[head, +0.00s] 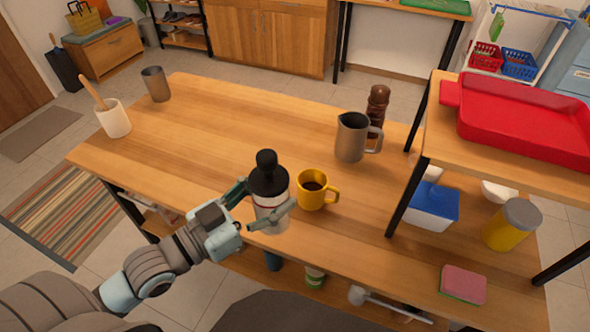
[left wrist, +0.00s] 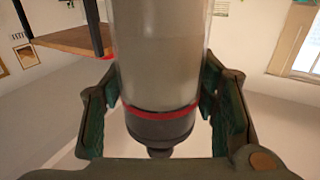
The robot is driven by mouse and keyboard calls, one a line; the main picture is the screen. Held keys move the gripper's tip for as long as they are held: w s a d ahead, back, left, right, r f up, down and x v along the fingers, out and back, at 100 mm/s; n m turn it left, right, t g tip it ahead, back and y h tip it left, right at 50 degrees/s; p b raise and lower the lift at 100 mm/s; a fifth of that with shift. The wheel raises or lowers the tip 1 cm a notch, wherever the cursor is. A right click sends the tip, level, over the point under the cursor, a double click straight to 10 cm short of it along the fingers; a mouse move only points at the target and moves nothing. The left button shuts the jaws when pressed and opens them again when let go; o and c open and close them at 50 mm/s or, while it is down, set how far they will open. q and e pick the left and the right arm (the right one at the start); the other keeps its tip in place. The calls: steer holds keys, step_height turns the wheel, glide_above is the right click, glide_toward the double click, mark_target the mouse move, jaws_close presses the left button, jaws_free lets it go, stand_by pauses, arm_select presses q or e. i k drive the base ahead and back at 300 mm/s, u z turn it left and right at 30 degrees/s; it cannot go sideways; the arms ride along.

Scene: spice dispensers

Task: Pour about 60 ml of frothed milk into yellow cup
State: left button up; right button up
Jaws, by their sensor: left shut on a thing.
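My left gripper (head: 263,212) is shut on a clear jar (head: 272,214) with a black knobbed lid and a red band. The jar is about upright near the table's front edge, just left of the yellow cup (head: 311,190). In the left wrist view the jar (left wrist: 160,60) sits between both fingers, with pale grey-white contents filling the visible part. The yellow cup stands upright with dark liquid inside and its handle to the right. I cannot tell whether the jar touches the table. My right gripper is not in view.
A metal pitcher (head: 351,140) and a brown pepper mill (head: 377,108) stand behind the cup. A white crock (head: 114,120) and a metal tumbler (head: 156,84) stand at the far left. A raised shelf with a red tray (head: 530,122) is on the right. The table's left middle is clear.

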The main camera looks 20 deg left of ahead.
mark_target(312, 183)
steer(key=u, duration=1.65)
steer(key=k, duration=1.05)
steer(key=z, duration=1.65)
steer(key=i, duration=0.5)
steer(key=z, duration=0.1)
